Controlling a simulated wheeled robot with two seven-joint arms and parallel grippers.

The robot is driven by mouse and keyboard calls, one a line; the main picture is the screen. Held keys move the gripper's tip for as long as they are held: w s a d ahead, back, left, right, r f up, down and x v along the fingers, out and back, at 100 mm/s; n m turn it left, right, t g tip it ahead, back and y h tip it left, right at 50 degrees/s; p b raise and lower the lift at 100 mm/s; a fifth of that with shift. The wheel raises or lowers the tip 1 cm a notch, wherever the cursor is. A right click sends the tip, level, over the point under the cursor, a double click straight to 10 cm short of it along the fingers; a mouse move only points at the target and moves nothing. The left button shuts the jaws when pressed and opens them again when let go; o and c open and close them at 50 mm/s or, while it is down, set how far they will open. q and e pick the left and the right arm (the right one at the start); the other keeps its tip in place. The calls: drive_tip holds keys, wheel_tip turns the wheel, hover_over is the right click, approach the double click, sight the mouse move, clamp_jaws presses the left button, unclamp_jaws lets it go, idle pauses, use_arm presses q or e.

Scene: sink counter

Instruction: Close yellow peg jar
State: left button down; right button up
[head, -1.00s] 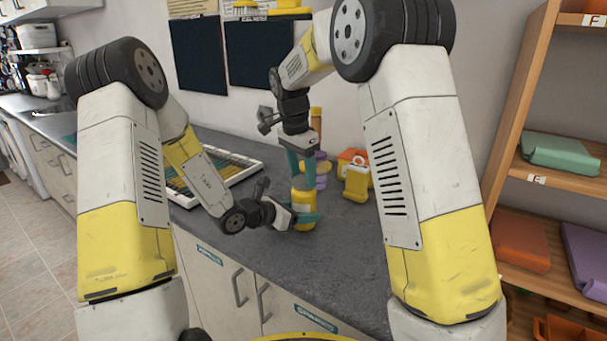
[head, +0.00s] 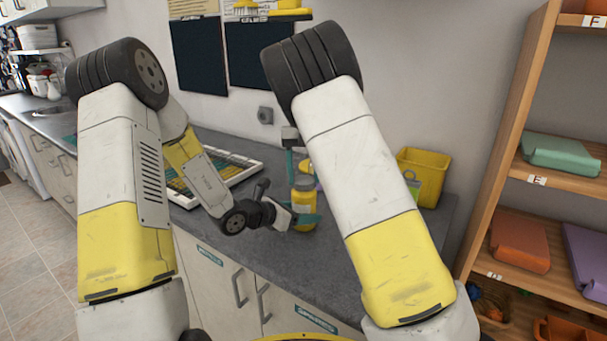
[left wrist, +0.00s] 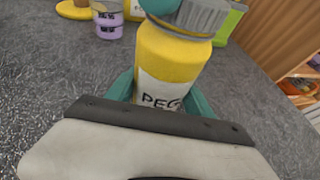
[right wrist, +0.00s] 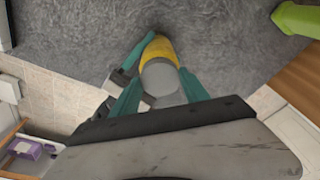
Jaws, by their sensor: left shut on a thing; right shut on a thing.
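The yellow peg jar (head: 304,210) stands upright on the grey counter, its "PEG" label facing the left wrist camera (left wrist: 158,92). My left gripper (head: 306,221) is shut around the jar's lower body from the side. A grey lid (left wrist: 196,16) is at the jar's top; it also shows in the right wrist view (right wrist: 162,78). My right forearm partly hides the area behind the jar in the head view.
A yellow bin (head: 424,175) stands to the right near the wall. A white-framed tray (head: 235,165) lies to the left. A wooden shelf (head: 515,170) rises at the far right. The counter's front edge is close.

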drive_tip(key=o, duration=1.3)
drive_tip(key=shift+r, duration=0.15)
drive_tip(key=shift+r, duration=2.15)
drive_tip(key=shift+c, duration=0.5)
